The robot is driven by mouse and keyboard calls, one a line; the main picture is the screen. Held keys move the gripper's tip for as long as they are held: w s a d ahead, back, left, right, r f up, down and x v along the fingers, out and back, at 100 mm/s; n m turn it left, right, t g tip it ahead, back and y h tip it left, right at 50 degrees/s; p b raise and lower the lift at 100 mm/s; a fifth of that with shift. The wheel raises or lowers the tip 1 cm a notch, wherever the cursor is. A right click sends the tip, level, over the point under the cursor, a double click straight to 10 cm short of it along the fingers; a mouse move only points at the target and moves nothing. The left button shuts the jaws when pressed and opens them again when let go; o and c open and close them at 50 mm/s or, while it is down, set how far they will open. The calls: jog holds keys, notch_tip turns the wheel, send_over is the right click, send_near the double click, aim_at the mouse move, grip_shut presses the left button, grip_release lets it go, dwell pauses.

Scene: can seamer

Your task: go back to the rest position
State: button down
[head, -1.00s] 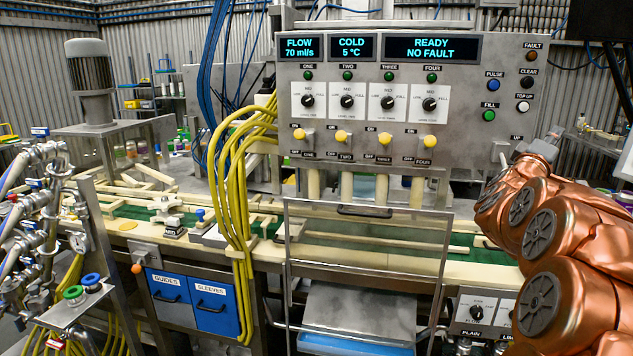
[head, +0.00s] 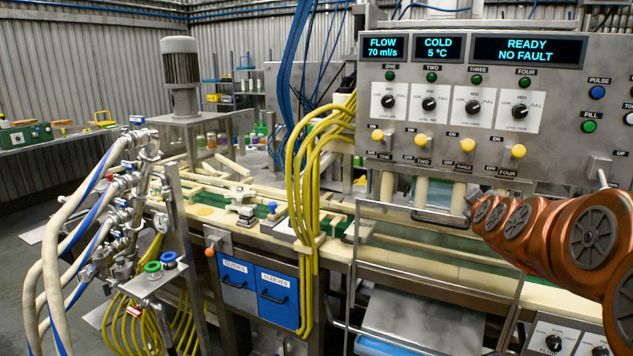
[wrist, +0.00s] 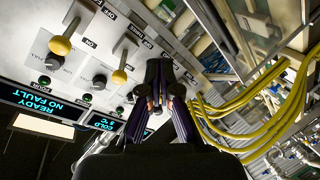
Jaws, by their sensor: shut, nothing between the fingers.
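My gripper (wrist: 160,103) shows in the wrist view, its dark fingers together and nothing between them. It is in front of the machine's control panel (wrist: 60,18), which looks upside down there. In the head view my copper arm reaches in from the right edge, in front of the lower right of the control panel (head: 560,95). My gripper cannot be made out in the head view. The panel displays read FLOW 70 ml/s, COLD 5 °C and READY NO FAULT.
Yellow hoses (head: 308,190) hang left of the panel, and they also show in the wrist view (wrist: 255,105). A hinged clear guard (head: 435,245) stands below the panel. A hose manifold (head: 125,200) stands at the left. Floor (head: 25,245) is open at the far left.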

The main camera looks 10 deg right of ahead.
jog(key=s+a+f+g+y, duration=0.35)
jog(key=s+a+f, duration=0.45)
jog(key=a, duration=0.3)
jog(key=s+a+f+g+y, duration=0.35)
jog(key=s+a+f, duration=0.4)
jog(key=a, duration=0.35)
jog(key=s+a+f+m+g, duration=0.1)
jog(key=s+f+g, duration=0.1)
jog(key=s, duration=0.6)
jog(key=s+a+f+m+g, duration=0.1)
jog(key=s+f+m+g, duration=0.1)
jog(key=s, duration=0.6)
jog(key=s+a+f+m+g+h, duration=0.1)
jog(key=s+g, duration=0.3)
jog(key=s, duration=0.5)
jog(key=shift+a+f+g, duration=0.25)
jog(key=shift+f+g, duration=0.05)
jog(key=shift+f, duration=0.4)
jog(key=shift+d+m, duration=0.1)
jog(key=shift+m, duration=0.2)
